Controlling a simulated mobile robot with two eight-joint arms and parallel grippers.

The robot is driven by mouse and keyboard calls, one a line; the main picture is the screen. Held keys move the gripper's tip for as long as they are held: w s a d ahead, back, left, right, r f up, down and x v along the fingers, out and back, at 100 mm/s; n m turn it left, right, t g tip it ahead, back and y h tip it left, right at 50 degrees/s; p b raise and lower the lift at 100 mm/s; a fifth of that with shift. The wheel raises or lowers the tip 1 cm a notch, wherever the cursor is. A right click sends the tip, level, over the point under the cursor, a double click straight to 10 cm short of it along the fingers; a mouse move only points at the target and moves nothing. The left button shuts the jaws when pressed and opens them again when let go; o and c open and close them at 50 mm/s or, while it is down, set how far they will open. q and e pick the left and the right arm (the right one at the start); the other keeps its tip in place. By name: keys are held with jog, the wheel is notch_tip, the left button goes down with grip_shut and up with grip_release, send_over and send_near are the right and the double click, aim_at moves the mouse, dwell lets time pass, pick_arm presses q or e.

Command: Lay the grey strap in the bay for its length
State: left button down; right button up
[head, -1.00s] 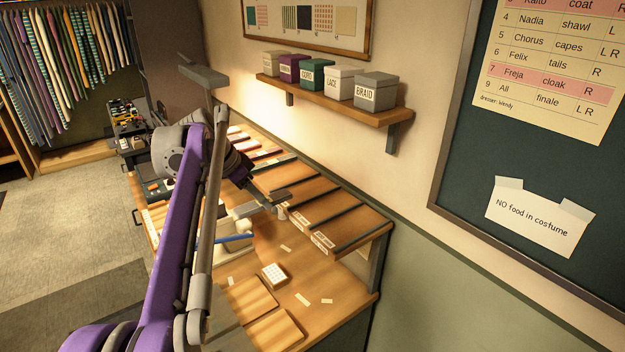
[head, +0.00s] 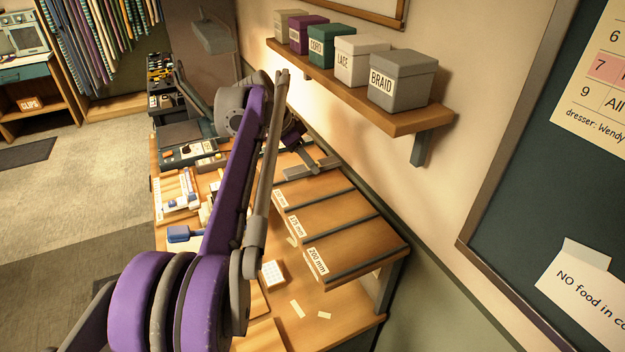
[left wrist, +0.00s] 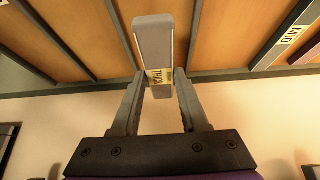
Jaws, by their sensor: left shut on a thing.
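The grey strap (left wrist: 153,40) is a pale grey bar with a yellow label (left wrist: 158,77) in the left wrist view. My left gripper (left wrist: 157,84) is shut on it, one finger on each side near the label. The strap reaches out over a wooden bay between dark dividers; I cannot tell whether it touches the bay floor. In the head view my left gripper (head: 310,166) is over the sloped bay shelf (head: 318,198), near its wall side, partly hidden by my arm. Bay labels show on the front edge, such as 200 mm (head: 316,261). My right gripper is not in view.
The nearest bays look empty. A wall shelf (head: 400,122) with several labelled boxes, including BRAID (head: 402,78), hangs above. A mauve item (left wrist: 305,55) lies at the right in the wrist view.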

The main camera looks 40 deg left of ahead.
aim_at(309, 189)
pick_arm(q)
jog(key=shift+s+f, duration=0.1)
jog(key=shift+f, duration=0.65)
jog(key=f, duration=0.4)
jog(key=shift+w+f, duration=0.15)
jog(key=shift+w, duration=0.05)
jog(key=shift+c, duration=2.1)
grip_release()
jog(key=shift+f, duration=0.1)
jog(key=v, duration=1.2)
